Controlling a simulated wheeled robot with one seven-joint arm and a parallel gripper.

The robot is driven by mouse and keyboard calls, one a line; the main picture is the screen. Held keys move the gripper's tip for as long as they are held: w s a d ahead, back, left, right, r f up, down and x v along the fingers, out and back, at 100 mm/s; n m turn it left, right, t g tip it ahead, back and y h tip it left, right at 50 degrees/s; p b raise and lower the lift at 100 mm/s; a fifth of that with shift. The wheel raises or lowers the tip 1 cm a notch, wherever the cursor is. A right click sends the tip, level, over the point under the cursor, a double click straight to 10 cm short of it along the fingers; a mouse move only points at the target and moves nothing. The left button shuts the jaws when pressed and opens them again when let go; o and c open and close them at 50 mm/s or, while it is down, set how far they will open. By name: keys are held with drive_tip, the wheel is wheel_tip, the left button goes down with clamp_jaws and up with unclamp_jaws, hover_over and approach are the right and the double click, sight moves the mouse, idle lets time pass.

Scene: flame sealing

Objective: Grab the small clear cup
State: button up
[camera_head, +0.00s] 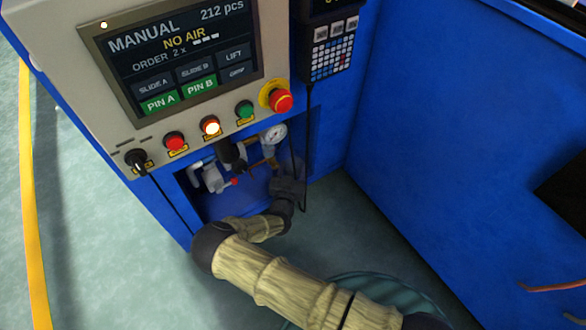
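My arm reaches from the lower right into an open recess at the foot of the blue machine. My gripper (286,180) is the dark end of the arm inside the recess, close to the pipework and below a pressure gauge (274,134). Its fingers are too dark and small to tell open from shut, or whether they touch anything. I cannot make out the small clear cup for certain. A pale grey fitting (212,178) sits at the left of the recess, left of my gripper.
A control panel with a screen (185,60) reading "MANUAL, NO AIR" stands above the recess. A red emergency button (281,101) is at its right. A black cable hangs by the recess's right edge. A blue wall (460,130) bounds the right. Floor is open at left.

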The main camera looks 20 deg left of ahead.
drive_tip(key=shift+r+p, duration=0.7)
drive_tip(key=shift+r, duration=0.05)
drive_tip(key=s+d+p, duration=0.1)
drive_tip(key=s+p, duration=0.6)
drive_tip(key=s, duration=1.1)
drive_tip(key=shift+d, duration=0.2)
